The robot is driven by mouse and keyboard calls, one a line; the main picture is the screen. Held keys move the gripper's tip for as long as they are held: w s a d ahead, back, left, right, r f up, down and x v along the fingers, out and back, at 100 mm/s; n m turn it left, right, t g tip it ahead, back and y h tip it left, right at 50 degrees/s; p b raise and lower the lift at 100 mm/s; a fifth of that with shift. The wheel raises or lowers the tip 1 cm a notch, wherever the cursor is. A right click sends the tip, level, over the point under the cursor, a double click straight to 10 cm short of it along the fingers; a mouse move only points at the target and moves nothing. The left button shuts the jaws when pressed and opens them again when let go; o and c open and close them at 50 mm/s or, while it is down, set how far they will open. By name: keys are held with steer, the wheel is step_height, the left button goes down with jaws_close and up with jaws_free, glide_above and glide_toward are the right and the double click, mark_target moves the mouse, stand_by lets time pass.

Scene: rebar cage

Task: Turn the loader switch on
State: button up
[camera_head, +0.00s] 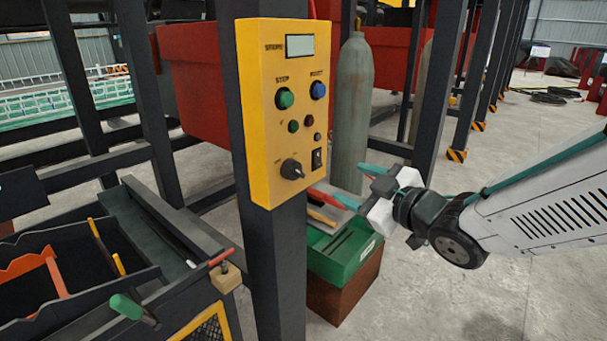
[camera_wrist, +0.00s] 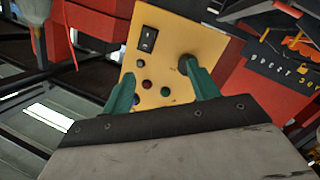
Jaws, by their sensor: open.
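A yellow control panel (camera_head: 262,120) is fixed to a dark upright post. Near its bottom are a black rotary knob (camera_head: 292,169) and a black rocker switch (camera_head: 317,159) to its right; I cannot read which label names the loader. My gripper (camera_head: 358,185) is open and empty, right of the panel and apart from it. In the wrist view, the rocker switch (camera_wrist: 147,39) shows beyond and between the teal fingers (camera_wrist: 155,75). The knob (camera_wrist: 186,63) shows by the right fingertip, which partly covers it. The switch's on or off position is too small to tell.
Green, blue and red buttons (camera_head: 285,98) sit higher on the panel. A grey gas cylinder (camera_head: 353,105) stands behind it. A green box (camera_head: 345,250) with tools sits below my gripper. A tool tray (camera_head: 75,275) is at the lower left. Open floor lies right.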

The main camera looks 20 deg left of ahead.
mark_target(300, 174)
steer(key=a+y, duration=0.1)
steer(key=a, duration=0.2)
steer(key=a+n+g+y, duration=0.1)
steer(key=a, duration=0.3)
steer(key=a+n, duration=0.1)
steer(key=a, duration=0.3)
steer(key=shift+w+a+g+y, duration=0.2)
steer(key=shift+w+g+y, duration=0.15)
steer(key=shift+g+y, duration=0.05)
steer(key=c, duration=1)
